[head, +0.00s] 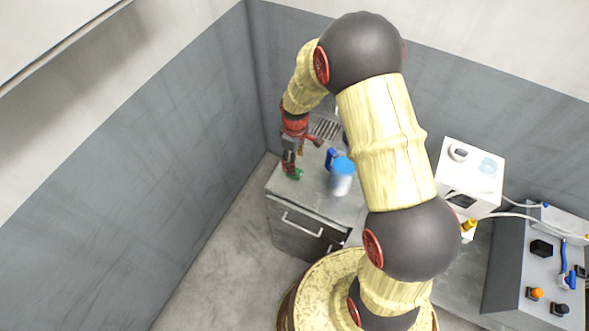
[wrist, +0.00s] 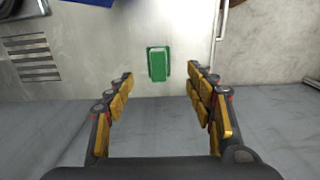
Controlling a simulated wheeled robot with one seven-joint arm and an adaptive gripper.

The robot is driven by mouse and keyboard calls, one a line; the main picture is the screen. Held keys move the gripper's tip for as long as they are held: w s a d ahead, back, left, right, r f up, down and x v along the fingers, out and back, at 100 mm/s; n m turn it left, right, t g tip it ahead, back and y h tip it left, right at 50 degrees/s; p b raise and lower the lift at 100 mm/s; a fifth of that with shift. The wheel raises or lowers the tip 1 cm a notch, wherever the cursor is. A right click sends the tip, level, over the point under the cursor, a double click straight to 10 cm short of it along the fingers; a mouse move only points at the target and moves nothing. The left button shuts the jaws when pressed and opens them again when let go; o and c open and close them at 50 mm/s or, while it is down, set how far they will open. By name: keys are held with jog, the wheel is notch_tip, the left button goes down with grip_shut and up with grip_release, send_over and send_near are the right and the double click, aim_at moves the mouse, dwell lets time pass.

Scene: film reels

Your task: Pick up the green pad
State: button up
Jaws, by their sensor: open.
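The green pad (wrist: 158,64) lies flat on the grey metal counter top in the wrist view, centred ahead between my fingertips. It also shows as a small green patch in the head view (head: 297,174), close beside the fingers. My gripper (wrist: 160,84) is open and empty, with one finger on each side of the picture and the pad in the gap beyond the tips. In the head view my gripper (head: 289,170) points down over the left part of the counter. I cannot tell the exact height of the fingertips above the pad.
A blue-lidded container (head: 342,178) stands right of my gripper on the counter (head: 315,197). A slotted grille (wrist: 33,57) lies behind. A white machine (head: 468,175) and a grey control box (head: 520,270) stand further right. Walls close in at left and back.

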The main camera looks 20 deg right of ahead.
jog(key=f, duration=0.5)
jog(key=f+b, duration=0.1)
jog(key=f, duration=0.1)
jog(key=shift+w+f, duration=0.25)
jog(key=shift+f, duration=0.1)
jog(key=c, duration=0.4)
jog(key=c, duration=0.7)
jog(key=shift+c, duration=0.7)
